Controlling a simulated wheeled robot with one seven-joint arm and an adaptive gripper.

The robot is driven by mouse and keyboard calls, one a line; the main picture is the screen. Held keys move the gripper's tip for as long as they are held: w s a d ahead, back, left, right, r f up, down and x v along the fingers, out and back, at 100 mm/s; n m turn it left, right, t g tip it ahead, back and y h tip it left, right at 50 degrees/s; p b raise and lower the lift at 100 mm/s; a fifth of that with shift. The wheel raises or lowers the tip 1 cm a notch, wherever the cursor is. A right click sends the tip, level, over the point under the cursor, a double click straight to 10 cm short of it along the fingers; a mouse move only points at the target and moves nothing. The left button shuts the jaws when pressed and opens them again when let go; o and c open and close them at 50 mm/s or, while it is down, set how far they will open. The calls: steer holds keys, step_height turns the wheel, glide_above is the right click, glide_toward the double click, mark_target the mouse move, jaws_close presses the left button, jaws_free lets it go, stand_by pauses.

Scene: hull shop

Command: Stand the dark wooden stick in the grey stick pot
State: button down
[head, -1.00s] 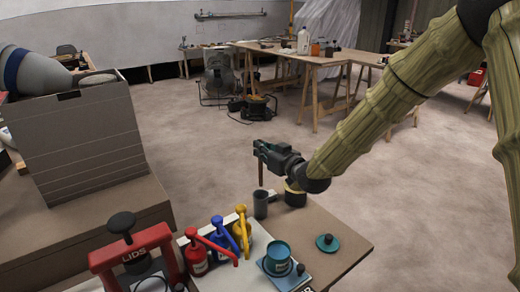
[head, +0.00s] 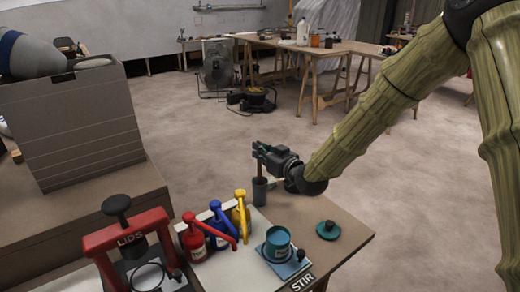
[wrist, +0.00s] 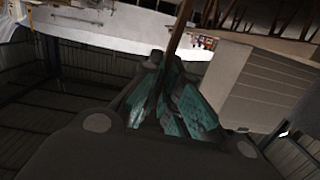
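The dark wooden stick (head: 259,169) is upright below my gripper and runs down to the mouth of the grey stick pot (head: 260,192). Its lower end does not show; it appears to be inside the pot, though I cannot tell how deep. My gripper (head: 262,151) is shut on the stick, just above the pot. In the wrist view the stick (wrist: 180,28) passes between my teal-padded fingers (wrist: 168,100). The pot stands upright near the far edge of the brown table.
Red, blue and yellow pump bottles (head: 217,228) stand left of the pot. A teal tin (head: 278,243) and a teal lid (head: 328,230) are nearer the front. A red lid press (head: 130,245) stands at left. The table's right side is mostly clear.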

mark_target(260, 143)
steer(key=shift+f+b, duration=1.2)
steer(key=shift+f, duration=1.55)
steer(key=c, duration=0.8)
jaws_free()
steer(key=shift+o, duration=0.2)
steer(key=shift+r, duration=0.1)
steer(key=shift+r+p, duration=3.25)
steer(key=shift+r, duration=1.65)
